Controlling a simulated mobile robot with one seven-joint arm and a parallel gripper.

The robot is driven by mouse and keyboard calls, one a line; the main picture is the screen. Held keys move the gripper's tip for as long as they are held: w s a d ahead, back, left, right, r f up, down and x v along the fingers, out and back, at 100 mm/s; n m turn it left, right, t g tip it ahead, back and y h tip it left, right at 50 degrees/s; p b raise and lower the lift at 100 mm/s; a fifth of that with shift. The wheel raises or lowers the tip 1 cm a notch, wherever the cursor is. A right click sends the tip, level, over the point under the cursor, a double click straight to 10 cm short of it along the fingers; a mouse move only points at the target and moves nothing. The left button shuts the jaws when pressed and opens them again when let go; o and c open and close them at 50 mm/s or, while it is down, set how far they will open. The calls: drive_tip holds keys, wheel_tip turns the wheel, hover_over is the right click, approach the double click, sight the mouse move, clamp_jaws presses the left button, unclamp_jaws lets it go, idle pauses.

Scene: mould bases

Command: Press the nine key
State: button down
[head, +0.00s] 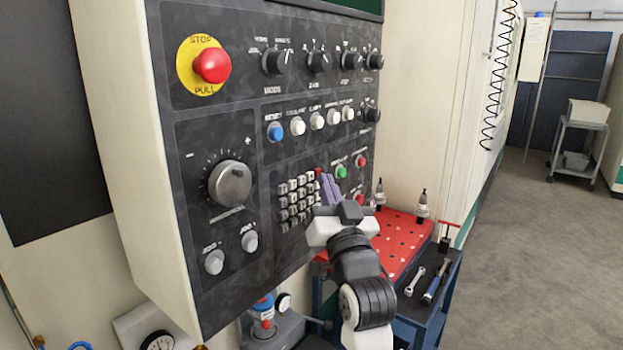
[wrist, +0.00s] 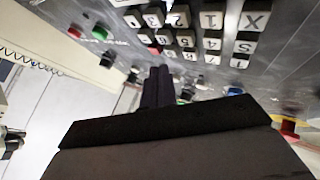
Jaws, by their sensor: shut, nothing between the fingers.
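The keypad (head: 298,203) is a block of small pale keys on the dark control panel. In the wrist view my gripper (wrist: 158,72) points at the far keys. Contact with a key cannot be told.
A red stop button (head: 212,66), knobs and a row of white buttons surround the keypad. A green button (head: 341,172) and red buttons sit right of my fingers. A red-topped cart (head: 398,250) with tool holders and wrenches stands below right. Open floor lies farther right.

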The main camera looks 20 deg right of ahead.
sight(302, 217)
drive_tip(key=shift+s+d+b, duration=0.45)
drive_tip(key=shift+s+d, duration=0.3)
drive_tip(key=shift+s, duration=0.25)
drive_tip(key=shift+s+d+b, duration=0.45)
drive_tip(key=shift+s+d, duration=0.3)
drive_tip(key=shift+s, duration=0.2)
idle(1.1)
drive_tip(key=s+f+b, duration=0.4)
drive_tip(key=f+b, duration=0.3)
drive_tip(key=b, duration=0.4)
drive_tip(key=shift+s+d+f, duration=0.2)
drive_tip(key=shift+s+f, duration=0.05)
drive_tip(key=shift+s, duration=0.05)
drive_tip(key=shift+w, duration=0.1)
drive_tip(key=w+a+p, duration=0.2)
drive_tip(key=w+a, duration=0.3)
drive_tip(key=w, duration=0.1)
drive_tip(key=shift+w+a+p, duration=0.2)
drive_tip(key=shift+w+p, duration=0.2)
